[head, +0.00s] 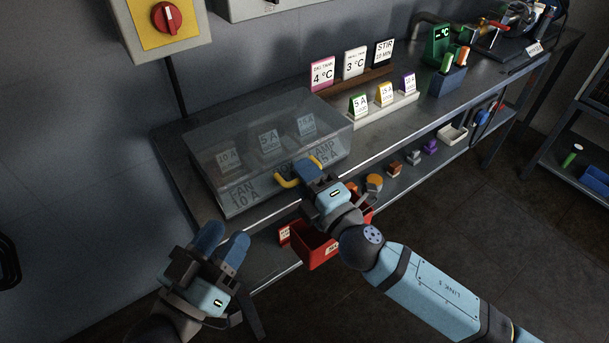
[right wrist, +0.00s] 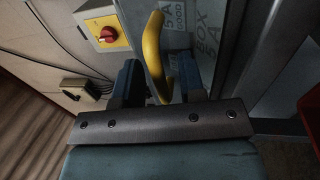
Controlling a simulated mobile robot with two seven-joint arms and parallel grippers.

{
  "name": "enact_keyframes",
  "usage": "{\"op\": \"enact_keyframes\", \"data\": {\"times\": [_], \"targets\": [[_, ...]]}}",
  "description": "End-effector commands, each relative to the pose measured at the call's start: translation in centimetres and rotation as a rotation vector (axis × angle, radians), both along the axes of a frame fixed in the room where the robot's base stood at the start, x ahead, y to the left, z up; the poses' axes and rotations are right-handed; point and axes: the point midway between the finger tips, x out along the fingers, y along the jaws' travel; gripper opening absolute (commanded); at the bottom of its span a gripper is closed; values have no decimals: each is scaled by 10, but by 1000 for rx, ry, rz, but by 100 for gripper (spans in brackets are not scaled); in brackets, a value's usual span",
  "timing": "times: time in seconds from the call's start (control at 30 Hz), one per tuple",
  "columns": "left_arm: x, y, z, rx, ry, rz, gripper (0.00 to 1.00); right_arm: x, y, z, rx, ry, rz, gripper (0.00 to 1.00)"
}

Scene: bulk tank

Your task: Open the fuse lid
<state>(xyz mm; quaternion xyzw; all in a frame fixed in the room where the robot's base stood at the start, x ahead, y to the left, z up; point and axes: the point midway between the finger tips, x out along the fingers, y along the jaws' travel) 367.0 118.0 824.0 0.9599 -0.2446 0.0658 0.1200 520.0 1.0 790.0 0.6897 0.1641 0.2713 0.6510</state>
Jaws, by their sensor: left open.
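The fuse lid (head: 225,150) is a clear, smoky cover lying shut over a fuse box on the left of the bench. Fuse cards marked 10 A, 5 A and 15 A show through it. A yellow handle (head: 286,182) sits on its front side. My right gripper (head: 308,172) is at the handle. In the right wrist view the yellow handle (right wrist: 153,50) stands between my right fingers (right wrist: 158,85), which are apart with a gap visible beside it. My left gripper (head: 222,245) is open and empty, low in front of the bench's left end.
A red bin (head: 318,250) stands below the bench front, beside my right forearm. Small cards, a fuse rack (head: 385,108) and a green thermometer (head: 437,45) stand to the right of the lid. A red-knobbed switch (head: 167,17) is on the wall above.

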Motion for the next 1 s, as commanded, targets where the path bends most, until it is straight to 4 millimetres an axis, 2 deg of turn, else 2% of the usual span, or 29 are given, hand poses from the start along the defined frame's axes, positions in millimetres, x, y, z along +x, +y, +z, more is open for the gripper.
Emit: {"op": "enact_keyframes", "data": {"times": [0.27, 0.43, 0.67, 0.9, 0.93, 1.0], "targets": [[0, 0, 0, 1, 2, 0, 43, 1, 1, 0, 0, 1, 0, 37], [0, 0, 1, 1, 0, 0, 43, 1, 1, 0, 0, 1, 0, 0], [0, 0, 2, 2, 0, 0, 43, 1, 1, 0, -1, 1, 0, 0], [2, 4, 12, 23, 2, 14, 43, 1, 1, 9, -10, 16, -1, 0], [3, 6, 10, 32, 14, 20, 43, 2, 1, 10, -13, 20, -1, 0], [3, 12, -20, 92, 131, 46, 43, 2, 1, 15, -21, 31, -1, 0]]}}
